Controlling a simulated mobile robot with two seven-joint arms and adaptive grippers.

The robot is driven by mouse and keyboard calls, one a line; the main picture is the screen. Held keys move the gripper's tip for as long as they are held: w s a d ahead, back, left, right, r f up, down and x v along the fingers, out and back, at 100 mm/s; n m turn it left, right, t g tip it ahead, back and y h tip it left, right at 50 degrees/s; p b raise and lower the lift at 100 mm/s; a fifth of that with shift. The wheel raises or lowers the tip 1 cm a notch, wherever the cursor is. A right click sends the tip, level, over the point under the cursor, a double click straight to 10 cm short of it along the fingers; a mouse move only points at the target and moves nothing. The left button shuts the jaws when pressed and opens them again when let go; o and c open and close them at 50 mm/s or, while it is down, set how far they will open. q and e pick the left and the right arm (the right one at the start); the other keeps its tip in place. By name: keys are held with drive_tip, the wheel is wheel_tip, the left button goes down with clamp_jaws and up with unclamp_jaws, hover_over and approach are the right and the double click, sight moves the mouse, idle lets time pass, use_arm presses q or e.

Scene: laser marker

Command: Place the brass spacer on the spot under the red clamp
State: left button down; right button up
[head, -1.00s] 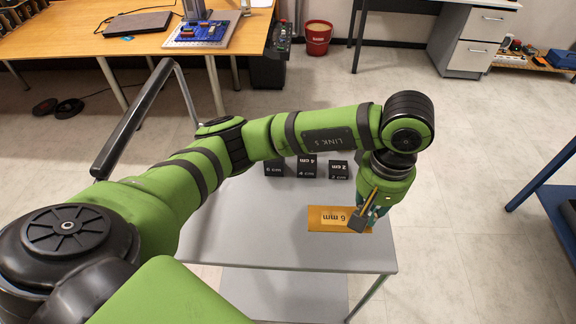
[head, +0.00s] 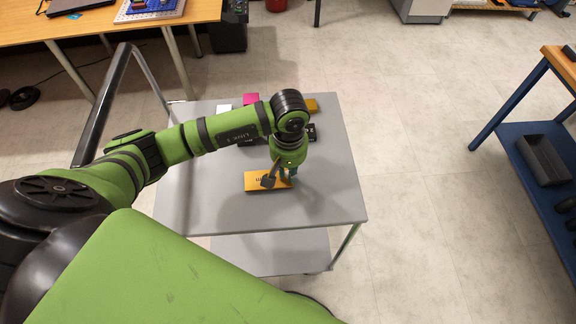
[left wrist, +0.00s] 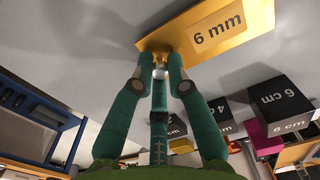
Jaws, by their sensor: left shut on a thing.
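The brass spacer is a flat gold plate marked 6 mm (head: 256,181), over the grey cart top. It also shows at the top of the left wrist view (left wrist: 237,38). My left gripper (head: 282,180) points down at the plate's right part. In the left wrist view its green fingers (left wrist: 160,62) are shut on the plate's near end. I cannot tell whether the plate touches the cart top. A blue plate (head: 138,9) on a grey base shows on the wooden table, cut by the top edge. I cannot make out the red clamp or its spot. My right gripper is out of view.
Black blocks, one marked 6 cm (left wrist: 278,104), stand behind the spacer on the cart (head: 330,205), with a pink block (head: 251,98) among them. The cart's front is clear. A blue shelf unit with a dark tray (head: 545,160) stands at the right.

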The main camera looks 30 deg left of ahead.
use_arm(q)
drive_tip(key=shift+f, duration=0.15)
drive_tip(key=shift+f, duration=0.1)
drive_tip(key=shift+f+b, duration=0.1)
drive_tip(key=shift+b, duration=0.2)
drive_tip(key=c, duration=1.2)
unclamp_jaws()
